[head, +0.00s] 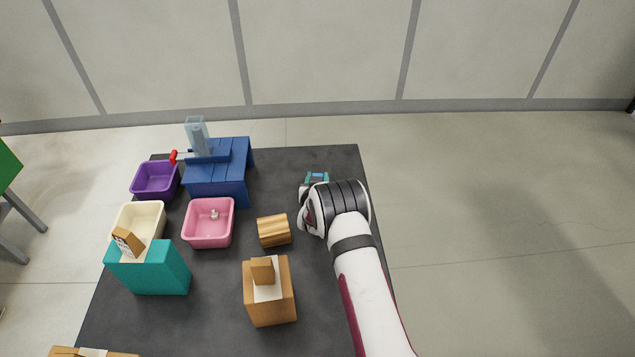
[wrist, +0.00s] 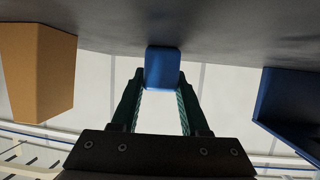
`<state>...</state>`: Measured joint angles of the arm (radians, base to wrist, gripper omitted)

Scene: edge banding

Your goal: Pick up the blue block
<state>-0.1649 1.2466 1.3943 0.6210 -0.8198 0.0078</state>
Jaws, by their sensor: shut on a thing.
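The blue block (wrist: 162,66) sits between the tips of my gripper (wrist: 161,84) in the wrist view. The two green fingers are shut on its sides. In the head view only a small blue patch of the block (head: 318,175) shows between the fingertips of my gripper (head: 317,179), near the far right part of the dark table. My wrist hides the rest. I cannot tell whether the block touches the table or is held just above it.
A blue bench-like stand (head: 216,187), pink bin (head: 208,223), purple bin (head: 156,180) and cream bin (head: 150,218) stand to the left. A wooden piece (head: 274,231), brown box (head: 270,305) and teal box (head: 152,270) are nearer. The dark table (head: 330,155) is bare behind the gripper.

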